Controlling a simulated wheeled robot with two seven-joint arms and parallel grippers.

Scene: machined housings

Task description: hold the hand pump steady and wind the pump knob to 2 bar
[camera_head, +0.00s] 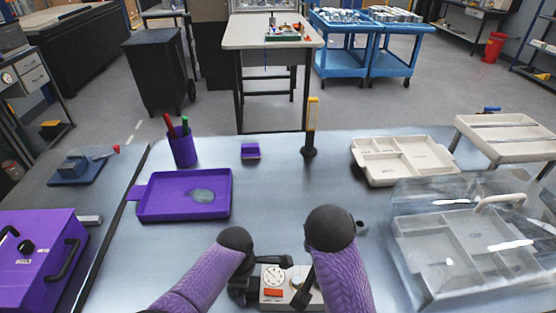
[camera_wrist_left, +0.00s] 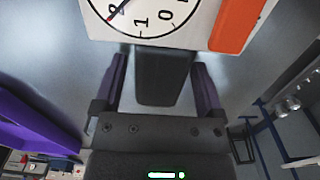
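The hand pump (camera_head: 291,297) stands at the table's near edge, with a pale body, a round dial (camera_head: 272,276) and an orange label. The dial shows partly, upside down, in the left wrist view (camera_wrist_left: 150,12); its red needle is cut off at the frame's top. My left gripper (camera_wrist_left: 158,62) has its fingers on both sides of the pump's dark handle (camera_wrist_left: 162,80), with visible gaps on each side. My right gripper (camera_head: 306,288) is at the pump's right side, mostly hidden by my forearm; its fingers and the pump knob cannot be made out.
A purple tray (camera_head: 150,207) lies left, with a purple pen cup (camera_head: 183,150) behind it. A purple box (camera_head: 35,285) is at far left. A beige divided tray (camera_head: 375,178) and a clear-covered tray (camera_head: 400,228) are at right. The table's middle is mostly clear.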

